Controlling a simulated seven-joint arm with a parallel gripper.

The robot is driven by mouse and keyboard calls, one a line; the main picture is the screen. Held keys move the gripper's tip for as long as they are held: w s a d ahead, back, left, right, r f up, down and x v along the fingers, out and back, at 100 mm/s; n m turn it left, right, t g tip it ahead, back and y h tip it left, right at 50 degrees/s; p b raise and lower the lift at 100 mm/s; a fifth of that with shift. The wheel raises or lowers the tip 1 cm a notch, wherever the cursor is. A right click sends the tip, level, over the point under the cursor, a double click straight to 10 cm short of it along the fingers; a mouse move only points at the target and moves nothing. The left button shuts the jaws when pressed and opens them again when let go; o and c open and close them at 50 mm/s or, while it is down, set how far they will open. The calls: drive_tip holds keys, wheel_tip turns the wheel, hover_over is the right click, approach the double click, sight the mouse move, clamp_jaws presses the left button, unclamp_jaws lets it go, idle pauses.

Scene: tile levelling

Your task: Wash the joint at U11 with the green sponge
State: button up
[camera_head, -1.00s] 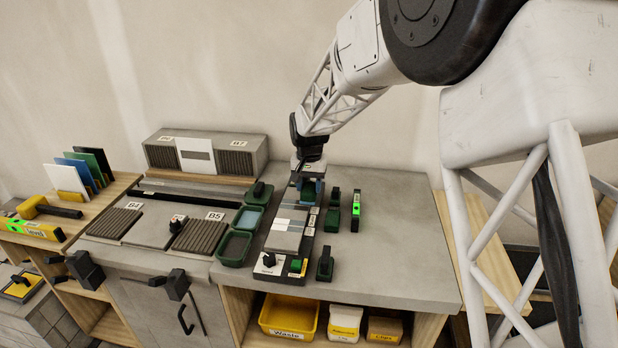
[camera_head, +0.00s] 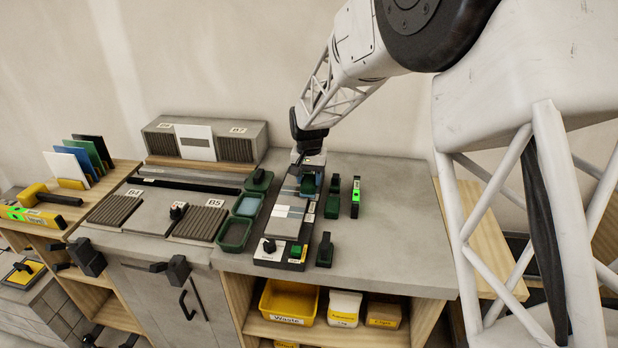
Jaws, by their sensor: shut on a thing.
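My gripper (camera_head: 309,172) points down over the far end of a narrow grey tile board (camera_head: 285,222) and is shut on a small dark blue-green block (camera_head: 308,186). The block is low over the board or on it; contact cannot be made out. The arm and gripper partly hide it, and I cannot tell for sure that it is the green sponge. The board carries grey tiles and pale patches, with a black knob and a small bright green block (camera_head: 297,251) at its near end. The label U11 is not readable.
Dark green handled tools (camera_head: 325,250) and a bright green level (camera_head: 355,197) stand right of the board. Green trays (camera_head: 235,234), one with bluish contents, stand at its left. Ribbed tiles (camera_head: 199,224) lie further left. The worktop's right side (camera_head: 405,230) is clear.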

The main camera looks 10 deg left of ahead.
drive_tip(key=shift+f, duration=0.55)
idle(0.5)
drive_tip(key=shift+a, duration=0.2)
drive_tip(key=shift+a+r, duration=0.1)
drive_tip(key=shift+a, duration=0.8)
drive_tip(key=shift+a, duration=0.2)
drive_tip(key=shift+a, duration=0.95)
drive_tip(key=shift+d, duration=0.1)
drive_tip(key=shift+d+f, duration=0.2)
drive_tip(key=shift+d, duration=0.85)
